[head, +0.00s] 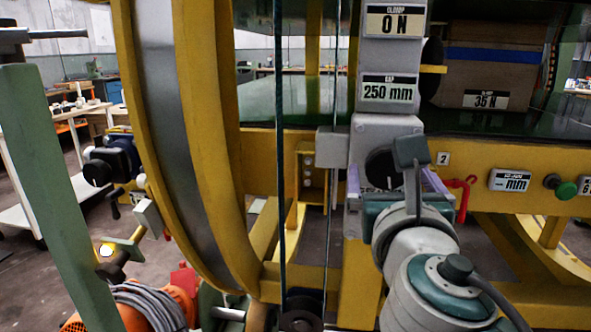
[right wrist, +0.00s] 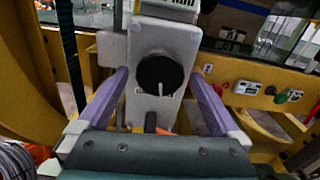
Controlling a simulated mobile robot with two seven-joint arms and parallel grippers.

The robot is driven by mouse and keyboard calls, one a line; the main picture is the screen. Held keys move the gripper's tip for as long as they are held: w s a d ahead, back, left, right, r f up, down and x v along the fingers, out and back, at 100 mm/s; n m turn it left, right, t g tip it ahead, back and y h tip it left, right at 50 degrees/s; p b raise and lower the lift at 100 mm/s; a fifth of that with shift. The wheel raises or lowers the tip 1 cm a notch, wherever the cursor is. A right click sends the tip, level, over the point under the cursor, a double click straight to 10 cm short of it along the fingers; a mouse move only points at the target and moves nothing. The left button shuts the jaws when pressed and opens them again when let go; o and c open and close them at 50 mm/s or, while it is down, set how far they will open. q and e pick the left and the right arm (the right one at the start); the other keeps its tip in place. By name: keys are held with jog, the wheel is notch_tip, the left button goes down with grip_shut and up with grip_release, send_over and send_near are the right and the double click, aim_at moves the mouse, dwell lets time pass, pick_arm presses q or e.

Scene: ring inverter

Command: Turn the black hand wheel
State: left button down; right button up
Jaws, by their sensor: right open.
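The black hand wheel (head: 380,162) is a round black disc on the front of a grey housing, partly hidden by my right wrist in the head view. In the right wrist view the hand wheel (right wrist: 160,72) shows whole, with a pale pin pointing down from its middle. My right gripper (head: 394,180) is in front of the housing. Its purple fingers (right wrist: 158,84) are spread wide, one on each side of the hand wheel, and nothing is between them that they visibly touch. My left gripper is not in view.
Above the wheel are plates reading 0 N (head: 395,22) and 250 mm (head: 388,92). A large yellow ring (head: 205,130) stands at left. A red hook (head: 462,195) and a green knob (head: 565,190) are on the yellow beam (head: 530,155) to the right.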

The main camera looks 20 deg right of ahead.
jog(key=shift+w+d, duration=0.1)
jog(key=shift+w, duration=0.05)
jog(key=shift+c, duration=0.2)
jog(key=c, duration=1.2)
